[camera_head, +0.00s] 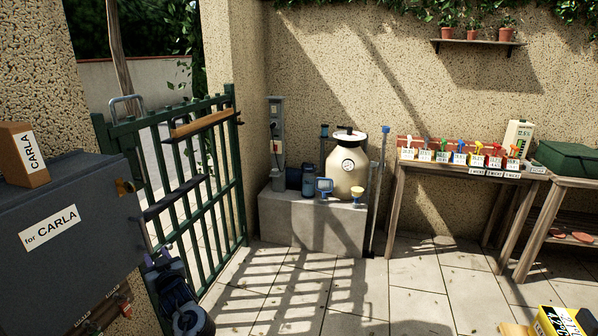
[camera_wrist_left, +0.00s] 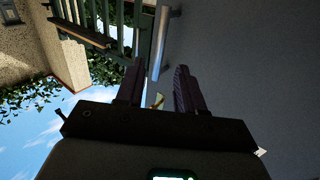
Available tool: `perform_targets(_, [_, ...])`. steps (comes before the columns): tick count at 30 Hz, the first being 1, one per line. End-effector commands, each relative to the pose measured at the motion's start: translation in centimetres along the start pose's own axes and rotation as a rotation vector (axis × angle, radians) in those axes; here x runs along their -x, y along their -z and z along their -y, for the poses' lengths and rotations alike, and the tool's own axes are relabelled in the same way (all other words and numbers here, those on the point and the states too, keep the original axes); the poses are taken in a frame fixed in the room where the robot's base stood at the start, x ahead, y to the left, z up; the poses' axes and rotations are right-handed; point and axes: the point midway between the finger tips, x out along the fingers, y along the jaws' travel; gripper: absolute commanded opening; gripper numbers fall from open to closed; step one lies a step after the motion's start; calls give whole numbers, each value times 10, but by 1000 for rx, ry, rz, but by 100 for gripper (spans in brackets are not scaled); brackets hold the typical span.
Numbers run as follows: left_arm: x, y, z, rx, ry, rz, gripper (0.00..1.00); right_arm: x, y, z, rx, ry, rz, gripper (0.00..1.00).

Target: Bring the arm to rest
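My left gripper (camera_head: 154,254) points up beside the right end of a dark grey box, in front of the green gate. The left wrist view shows its two dark fingers (camera_wrist_left: 158,78) apart with nothing clearly held between them. The dark grey box (camera_head: 95,190) has a "for CARLA" label and stands at the left. A brown package (camera_head: 22,155) marked CARLA rests on its top. In the left wrist view a silver bar (camera_wrist_left: 160,45) runs along a grey surface (camera_wrist_left: 245,70) beyond the fingers; I cannot tell whether they touch it. My right gripper is not in view.
The green barred gate (camera_head: 196,180) stands behind my left gripper. A concrete block (camera_head: 315,225) carries a cream tank (camera_head: 347,165). A wooden table (camera_head: 455,168) with several labelled items stands at the right. The paved floor (camera_head: 330,285) in the middle is mostly clear.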

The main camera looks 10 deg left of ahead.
Motion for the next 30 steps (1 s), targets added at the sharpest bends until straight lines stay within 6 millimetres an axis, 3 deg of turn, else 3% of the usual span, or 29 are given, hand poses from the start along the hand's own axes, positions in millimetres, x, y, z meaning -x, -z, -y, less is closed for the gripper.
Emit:
perform_targets(5, [19, -88, 25, -122, -2, 82, 37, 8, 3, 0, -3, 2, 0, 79])
perform_targets(8, [44, -142, 52, -210, -18, 118, 37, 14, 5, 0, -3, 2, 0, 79])
perform_targets(14, [116, -213, 89, -334, -165, 204, 37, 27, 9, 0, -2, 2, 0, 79])
perform_targets(18, [187, -246, 103, -386, -331, 335, 37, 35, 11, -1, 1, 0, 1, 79])
perform_targets(23, [289, -260, 113, -437, -556, 542, 37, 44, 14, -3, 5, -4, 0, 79])
perform_targets(27, [374, -244, 118, -484, -732, 712, 37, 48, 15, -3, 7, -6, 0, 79])
perform_targets(30, [421, -221, 120, -522, -832, 805, 37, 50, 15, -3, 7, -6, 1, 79])
